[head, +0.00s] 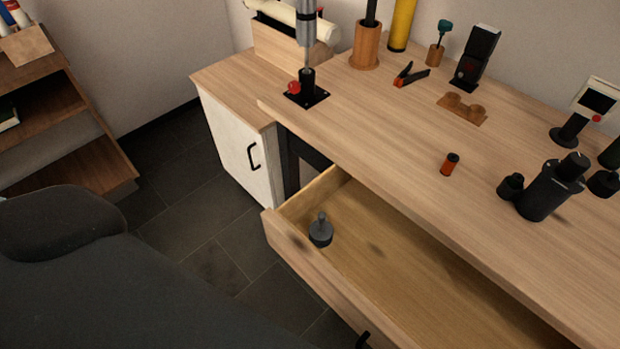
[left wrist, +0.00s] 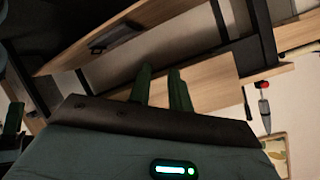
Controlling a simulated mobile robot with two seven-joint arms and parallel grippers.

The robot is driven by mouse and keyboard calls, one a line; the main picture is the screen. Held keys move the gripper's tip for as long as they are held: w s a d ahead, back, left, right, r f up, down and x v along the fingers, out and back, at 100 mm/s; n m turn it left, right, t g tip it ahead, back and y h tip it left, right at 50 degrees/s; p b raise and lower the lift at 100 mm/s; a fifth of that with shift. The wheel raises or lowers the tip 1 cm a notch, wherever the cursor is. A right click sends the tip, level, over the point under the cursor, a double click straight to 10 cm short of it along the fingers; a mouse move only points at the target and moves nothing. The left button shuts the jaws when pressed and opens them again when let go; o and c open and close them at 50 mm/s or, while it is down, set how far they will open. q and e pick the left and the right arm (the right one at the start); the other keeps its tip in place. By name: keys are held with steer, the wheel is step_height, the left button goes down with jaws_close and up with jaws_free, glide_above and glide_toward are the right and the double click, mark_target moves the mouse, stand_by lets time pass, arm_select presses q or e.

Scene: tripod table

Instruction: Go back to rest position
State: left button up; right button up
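My left gripper (left wrist: 160,72) shows in the left wrist view as two dark green fingers. The fingers stand a little apart, with nothing seen between them. Behind them are wooden panels and a dark frame, seen at a tilt. The head view shows neither gripper.
The table holds a small orange-black cylinder (head: 450,164), a black device (head: 548,192), a clamp (head: 409,75) and a wooden cup (head: 366,46). A white cabinet (head: 238,140) stands left of the drawer. A wooden shelf (head: 75,150) is at far left, with bare floor (head: 200,220) between.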

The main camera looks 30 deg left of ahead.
arm_select(q)
steer(key=s+f+n+g+y, duration=0.3)
steer(key=s+f+n+g, duration=0.25)
steer(key=s+n, duration=0.4)
steer(key=w+r+t+p, duration=0.1)
steer(key=w+r+p, duration=0.2)
steer(key=r+p, duration=0.4)
steer(key=w+a+r+t+p, duration=0.1)
steer(key=w+r+p, duration=0.3)
steer(key=r+p, duration=0.3)
steer(key=shift+w+r, duration=0.15)
steer(key=shift+r, duration=0.7)
arm_select(e)
steer(key=w+r+t, duration=0.1)
steer(key=w+r, duration=0.2)
steer(key=r, duration=0.4)
steer(key=w+r+t, duration=0.1)
steer(key=w+r, duration=0.2)
steer(key=r, duration=0.5)
steer(key=shift+d+r, duration=0.15)
steer(key=shift+d, duration=0.15)
